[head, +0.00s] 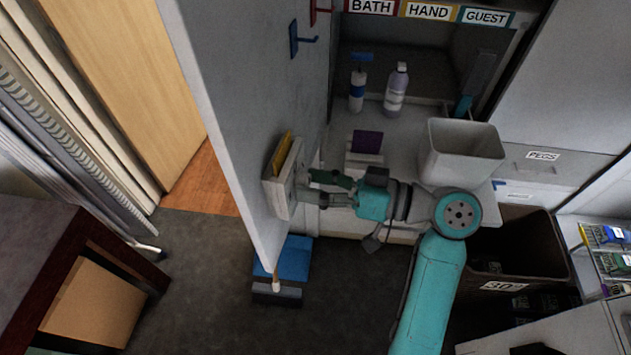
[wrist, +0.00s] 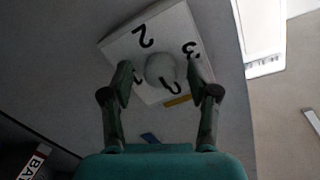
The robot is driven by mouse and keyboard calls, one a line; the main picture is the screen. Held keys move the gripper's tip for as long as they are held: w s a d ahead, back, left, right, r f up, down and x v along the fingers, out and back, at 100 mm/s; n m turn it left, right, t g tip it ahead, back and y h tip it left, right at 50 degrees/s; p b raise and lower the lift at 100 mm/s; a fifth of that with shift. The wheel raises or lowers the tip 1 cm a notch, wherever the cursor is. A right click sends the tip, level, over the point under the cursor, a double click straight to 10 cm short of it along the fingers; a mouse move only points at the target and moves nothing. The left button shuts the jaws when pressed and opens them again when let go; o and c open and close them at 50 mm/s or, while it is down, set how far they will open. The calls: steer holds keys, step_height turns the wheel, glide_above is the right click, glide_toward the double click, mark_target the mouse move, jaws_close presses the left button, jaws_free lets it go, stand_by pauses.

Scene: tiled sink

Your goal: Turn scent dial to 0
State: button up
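The scent dial is a pale round knob (wrist: 161,69) on a white square panel (wrist: 118,42), in the wrist view. Dark digits 1, 2 and 3 show around the knob, and a curved dark mark, perhaps the 0, lies at its lower edge. No clear pointer can be made out. My gripper (wrist: 160,72) has its two fingers apart, one on each side of the knob; whether they touch it I cannot tell. In the head view the panel (head: 281,190) is on the grey partition, with my gripper (head: 318,189) right in front of it.
A yellow strip (head: 281,152) stands at the panel's top. A white bin (head: 462,150) and bottles (head: 396,88) are on the counter behind my arm. A brown crate (head: 525,240) is at the right. Blue and red hooks (head: 294,40) are higher on the partition.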

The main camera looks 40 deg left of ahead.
steer(key=v, duration=1.2)
steer(key=shift+f, duration=0.1)
stand_by(0.4)
